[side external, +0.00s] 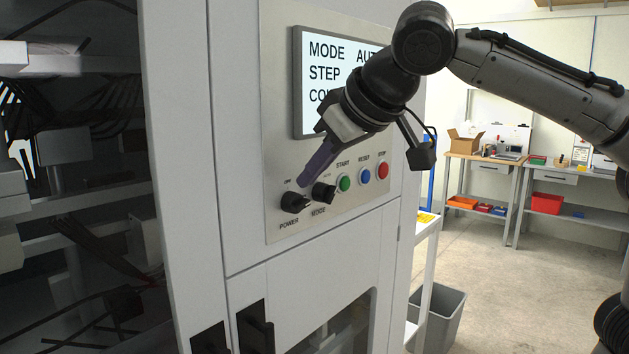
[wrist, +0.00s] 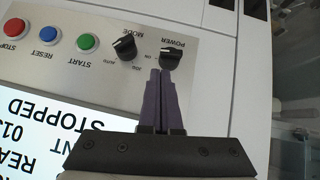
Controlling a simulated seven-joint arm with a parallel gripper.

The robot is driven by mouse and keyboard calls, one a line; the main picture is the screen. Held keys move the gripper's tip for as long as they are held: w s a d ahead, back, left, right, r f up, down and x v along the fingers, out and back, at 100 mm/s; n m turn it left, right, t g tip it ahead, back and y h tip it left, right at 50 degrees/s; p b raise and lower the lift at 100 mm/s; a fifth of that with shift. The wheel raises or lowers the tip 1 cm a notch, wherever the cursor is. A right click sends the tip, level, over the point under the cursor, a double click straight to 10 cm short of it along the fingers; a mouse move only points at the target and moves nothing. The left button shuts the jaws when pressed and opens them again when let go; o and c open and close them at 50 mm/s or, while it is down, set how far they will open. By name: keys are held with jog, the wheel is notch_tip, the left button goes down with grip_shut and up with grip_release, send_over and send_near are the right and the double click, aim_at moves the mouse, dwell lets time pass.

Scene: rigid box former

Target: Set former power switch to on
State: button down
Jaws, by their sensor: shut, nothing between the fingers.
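The black POWER knob (side external: 294,202) is on the lower left of the grey control panel (side external: 280,120). It also shows in the wrist view (wrist: 171,55), where the picture is upside down. A white mark shows on the knob, but I cannot read for sure which label it points to. My gripper (side external: 304,184) has purple fingers, shut and empty, and they reach to the panel right beside the POWER knob. In the wrist view the fingertips (wrist: 162,72) overlap the knob's near edge. I cannot tell whether they touch it.
The MODE knob (side external: 323,193) stands close right of POWER. The green START (side external: 345,183), blue RESET (side external: 365,175) and red STOP (side external: 384,170) buttons follow to the right. The screen (wrist: 50,125) above reads STOPPED.

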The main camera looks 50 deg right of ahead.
jog(key=shift+d+f, duration=0.15)
jog(key=shift+f, duration=0.6)
